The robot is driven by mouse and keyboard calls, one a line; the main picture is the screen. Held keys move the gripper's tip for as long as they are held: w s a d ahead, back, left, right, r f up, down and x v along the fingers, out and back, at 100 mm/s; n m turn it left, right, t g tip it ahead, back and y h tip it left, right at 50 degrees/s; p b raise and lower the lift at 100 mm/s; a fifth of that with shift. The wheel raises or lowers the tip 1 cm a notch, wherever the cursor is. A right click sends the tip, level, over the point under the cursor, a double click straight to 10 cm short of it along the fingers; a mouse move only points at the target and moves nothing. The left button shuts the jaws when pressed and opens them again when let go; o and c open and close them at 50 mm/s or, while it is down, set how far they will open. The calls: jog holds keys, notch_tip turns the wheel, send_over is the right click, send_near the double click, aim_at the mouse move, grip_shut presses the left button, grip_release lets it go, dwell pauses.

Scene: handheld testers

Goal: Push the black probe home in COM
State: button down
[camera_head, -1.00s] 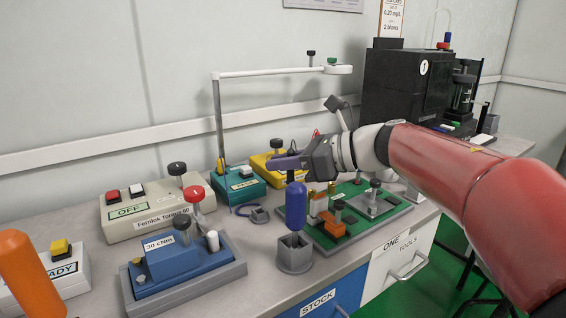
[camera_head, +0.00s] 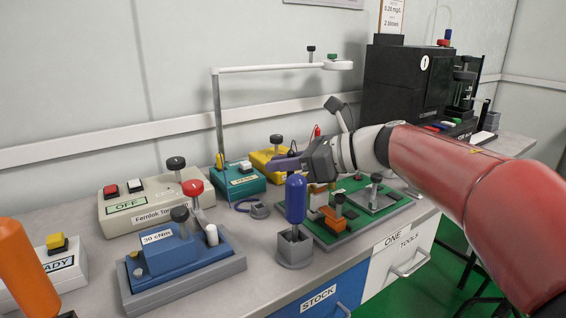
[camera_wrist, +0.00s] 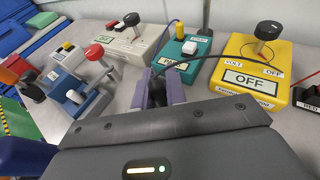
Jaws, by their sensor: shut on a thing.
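My gripper (camera_head: 283,163) reaches in from the right, over the bench in front of the yellow meter (camera_head: 265,165). In the wrist view its purple fingers (camera_wrist: 157,88) are shut on a dark, slim thing, which looks like the black probe (camera_wrist: 157,92). A dark lead runs from there to the right across the yellow meter (camera_wrist: 290,98), whose display reads OFF and whose front is marked VOLT. The probe's tip and the COM socket are hidden, so I cannot tell whether they touch. A red probe (camera_head: 317,131) stands up behind my gripper.
A teal box (camera_head: 240,183) stands left of the meter. A blue-handled tool (camera_head: 296,200) stands upright in a grey holder (camera_head: 294,250) in front of my gripper. A green board (camera_head: 335,236) with several parts lies to the right. A blue fixture (camera_head: 178,255) is front left.

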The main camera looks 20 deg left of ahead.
jog(key=shift+f+b, duration=0.55)
jog(key=shift+f, duration=0.05)
jog(key=c, duration=1.3)
grip_release()
jog(key=shift+c, duration=0.2)
